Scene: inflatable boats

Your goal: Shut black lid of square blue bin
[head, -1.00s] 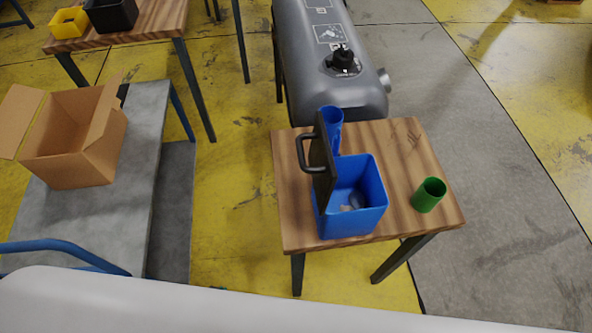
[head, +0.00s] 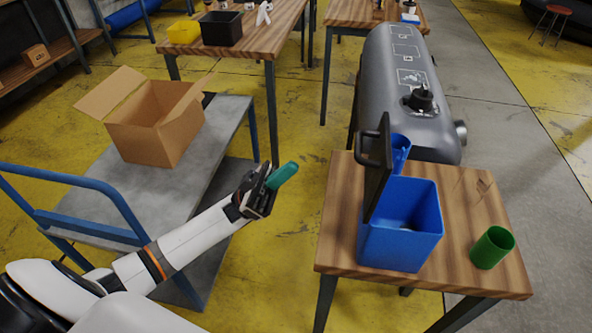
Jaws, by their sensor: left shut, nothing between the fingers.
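The square blue bin (head: 401,240) stands on a small wooden table. Its black lid (head: 379,168) is open, standing about upright along the bin's left side, with a handle on its left face. My left gripper (head: 279,178) is shut, with a teal-green piece at its tip. It is in the air left of the table, apart from the lid and bin. The bin's inside is mostly in shadow. My right gripper is not in view.
A blue cup (head: 401,148) stands behind the bin, partly hidden by the lid. A green cup (head: 492,248) stands to the right on the wooden table (head: 462,205). A grey tank (head: 392,75) lies behind. A cart (head: 90,195) with a cardboard box (head: 155,130) is at left.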

